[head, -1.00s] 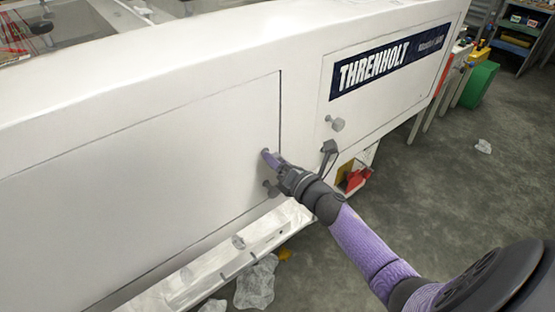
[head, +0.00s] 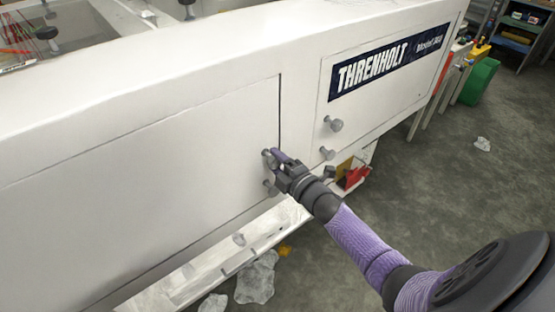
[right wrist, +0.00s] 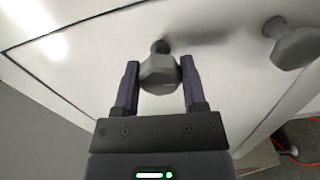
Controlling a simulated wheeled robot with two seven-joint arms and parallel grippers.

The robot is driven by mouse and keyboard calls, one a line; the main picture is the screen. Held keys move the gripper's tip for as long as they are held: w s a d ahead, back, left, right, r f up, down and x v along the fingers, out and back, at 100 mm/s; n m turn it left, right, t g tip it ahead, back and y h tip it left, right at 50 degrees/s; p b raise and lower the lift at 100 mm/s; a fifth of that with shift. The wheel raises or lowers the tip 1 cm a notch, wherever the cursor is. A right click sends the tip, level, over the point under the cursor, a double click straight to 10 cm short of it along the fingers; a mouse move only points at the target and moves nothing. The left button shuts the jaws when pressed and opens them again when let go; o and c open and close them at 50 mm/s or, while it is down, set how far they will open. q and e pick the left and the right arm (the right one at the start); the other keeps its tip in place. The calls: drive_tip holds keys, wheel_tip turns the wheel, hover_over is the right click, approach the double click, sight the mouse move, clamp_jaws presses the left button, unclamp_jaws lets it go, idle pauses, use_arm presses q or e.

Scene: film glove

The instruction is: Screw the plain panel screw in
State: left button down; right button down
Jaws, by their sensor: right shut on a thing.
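The plain panel (head: 150,180) is the white unmarked panel on the left of the machine's side. Its grey screw (head: 267,155) is at the panel's right edge. My right gripper (head: 273,158) is shut on this screw. In the right wrist view the faceted screw head (right wrist: 160,74) sits between the two purple fingers of my gripper (right wrist: 160,88). A short shank shows between the head and the white surface, so the head stands off it. A second similar screw (head: 271,188) is just below in the head view. My left gripper is not in view.
The sign panel (head: 375,110) to the right carries a dark THRENHOLT sign (head: 390,62) and two more grey screws (head: 334,124) (head: 327,154). A white ledge (head: 215,265) runs below. Crumpled clear plastic (head: 257,278) lies on the floor. A green bin (head: 481,82) stands far right.

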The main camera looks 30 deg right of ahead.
drive_tip(key=m+p, duration=0.1)
drive_tip(key=m, duration=0.4)
drive_tip(key=shift+m, duration=0.3)
drive_tip(key=m, duration=0.4)
drive_tip(key=shift+f+m+p, duration=0.1)
drive_tip(key=shift+m+p, duration=0.2)
drive_tip(key=m, duration=0.5)
drive_tip(key=shift+a, duration=0.1)
drive_tip(key=m, duration=0.8)
drive_tip(key=shift+m, duration=0.3)
drive_tip(key=m+b, duration=0.1)
drive_tip(key=m, duration=0.7)
drive_tip(key=shift+a+m+b, duration=0.1)
drive_tip(key=shift+m+b, duration=0.2)
drive_tip(key=shift+b, duration=0.1)
drive_tip(key=shift+m+b, duration=0.3)
drive_tip(key=shift+m, duration=0.8)
